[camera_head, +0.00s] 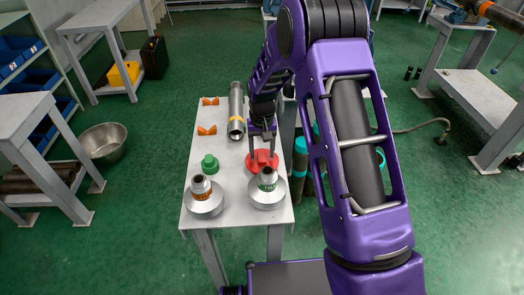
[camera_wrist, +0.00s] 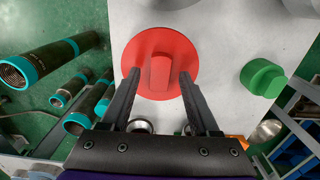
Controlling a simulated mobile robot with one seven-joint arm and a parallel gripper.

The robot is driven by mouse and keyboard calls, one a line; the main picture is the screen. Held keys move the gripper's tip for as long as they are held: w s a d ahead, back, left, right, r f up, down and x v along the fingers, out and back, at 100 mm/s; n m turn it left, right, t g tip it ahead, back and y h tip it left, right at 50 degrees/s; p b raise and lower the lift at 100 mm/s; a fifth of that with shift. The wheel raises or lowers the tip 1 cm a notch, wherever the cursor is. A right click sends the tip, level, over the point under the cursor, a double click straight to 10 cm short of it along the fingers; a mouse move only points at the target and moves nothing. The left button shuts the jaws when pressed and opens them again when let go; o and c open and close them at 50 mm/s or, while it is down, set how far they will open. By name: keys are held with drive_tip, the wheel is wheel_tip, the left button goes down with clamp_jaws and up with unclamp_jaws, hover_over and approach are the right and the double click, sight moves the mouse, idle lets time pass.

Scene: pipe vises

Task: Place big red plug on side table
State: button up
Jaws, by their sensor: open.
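The big red plug (camera_head: 262,161), a round disc with a raised grip bar, lies on the white table (camera_head: 222,232) in the middle of the head view. My gripper (camera_head: 263,152) is over it, pointing down. In the wrist view the red plug (camera_wrist: 160,62) fills the upper middle, and my gripper (camera_wrist: 158,75) has its two fingers apart, one on each side of the grip bar. A gap shows between each finger and the bar. I cannot tell how far the fingertips are above the disc.
A green plug (camera_head: 210,164), two metal funnel-shaped parts (camera_head: 204,198) (camera_head: 267,191), a steel pipe (camera_head: 236,112) and orange V-blocks (camera_head: 206,130) share the table. Teal-ended pipes (camera_head: 300,160) stand at its right. Other tables (camera_head: 100,14) (camera_head: 37,120) stand left, one (camera_head: 475,95) right.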

sight(262, 156)
drive_tip(key=shift+r, duration=0.1)
wheel_tip(262, 156, up, 12)
drive_tip(key=p, duration=0.1)
idle(0.4)
drive_tip(key=shift+r, duration=0.1)
